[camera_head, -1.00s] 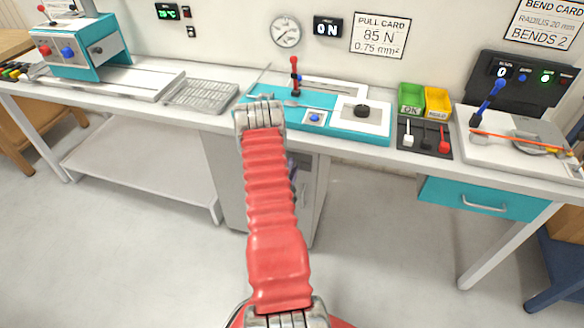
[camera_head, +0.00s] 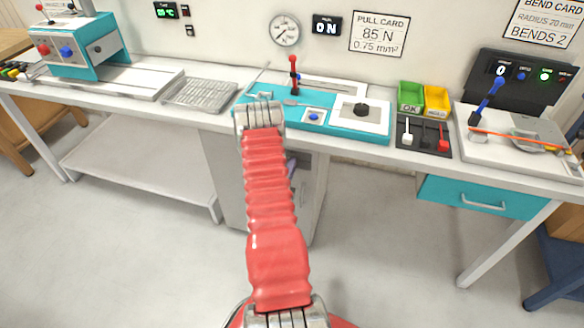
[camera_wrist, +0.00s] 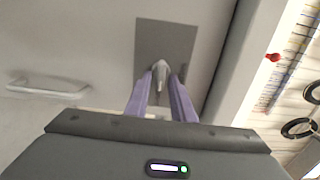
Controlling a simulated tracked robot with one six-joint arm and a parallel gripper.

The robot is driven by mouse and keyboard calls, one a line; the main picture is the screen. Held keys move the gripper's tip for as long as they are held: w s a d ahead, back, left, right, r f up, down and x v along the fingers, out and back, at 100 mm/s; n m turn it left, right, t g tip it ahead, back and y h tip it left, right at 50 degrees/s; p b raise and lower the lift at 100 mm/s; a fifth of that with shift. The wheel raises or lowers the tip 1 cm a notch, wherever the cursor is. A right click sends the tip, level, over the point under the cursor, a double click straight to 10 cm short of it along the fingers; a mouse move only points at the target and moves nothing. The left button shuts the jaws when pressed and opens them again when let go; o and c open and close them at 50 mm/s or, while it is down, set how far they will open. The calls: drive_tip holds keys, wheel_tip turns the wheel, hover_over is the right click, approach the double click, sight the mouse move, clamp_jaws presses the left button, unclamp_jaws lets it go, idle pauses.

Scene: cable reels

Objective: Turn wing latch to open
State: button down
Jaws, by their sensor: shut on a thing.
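The wing latch (camera_wrist: 160,69) is a small grey wing on a dark grey square plate (camera_wrist: 165,38) on a pale cabinet front. In the wrist view it sits between the tips of my two purple fingers. My gripper (camera_wrist: 161,78) is shut on the latch, one finger on each side. The wing points roughly down the picture, tilted slightly. In the head view my red ribbed arm hides most of the gripper; a little purple (camera_head: 291,165) shows beside the arm in front of the grey cabinet (camera_head: 312,185) under the bench.
A pale bar handle (camera_wrist: 47,87) is left of the latch in the wrist view. The bench (camera_head: 150,103) above carries a teal pull tester (camera_head: 345,131) and other devices. A teal drawer (camera_head: 482,196) hangs at right. The floor in front is clear.

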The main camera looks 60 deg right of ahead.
drive_tip(key=shift+a+f, duration=0.1)
drive_tip(key=shift+f, duration=0.1)
drive_tip(key=c, duration=1.9)
unclamp_jaws()
drive_tip(key=shift+o, duration=0.3)
drive_tip(key=shift+r, duration=0.1)
drive_tip(key=shift+a, duration=0.1)
drive_tip(key=s+a, duration=0.2)
drive_tip(key=a, duration=1.1)
drive_tip(key=shift+a, duration=0.2)
drive_tip(key=shift+s, duration=0.1)
